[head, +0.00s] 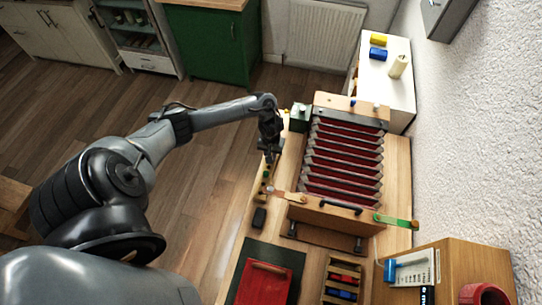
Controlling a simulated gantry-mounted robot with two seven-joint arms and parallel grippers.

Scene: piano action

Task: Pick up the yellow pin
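My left gripper (269,158) points down over the left edge of the wooden bench, beside the red-and-grey slatted piano action (343,158). Its fingers are dark and small, so I cannot tell whether they are open or shut. Just below it is a narrow wooden strip (262,186) with small pieces on it, too small to make out. A tiny yellow piece (286,112) shows by the green box (300,117). A larger yellow cylinder (379,39) lies on the white cabinet at the back. I cannot tell which one is the yellow pin. My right gripper is out of view.
A blue cylinder (378,54) and a cream cylinder (398,66) are on the white cabinet (398,88). A black block (259,218), a red case (265,284) and a divided wooden tray (326,293) are at the front. A wooden box (459,264) stands at right.

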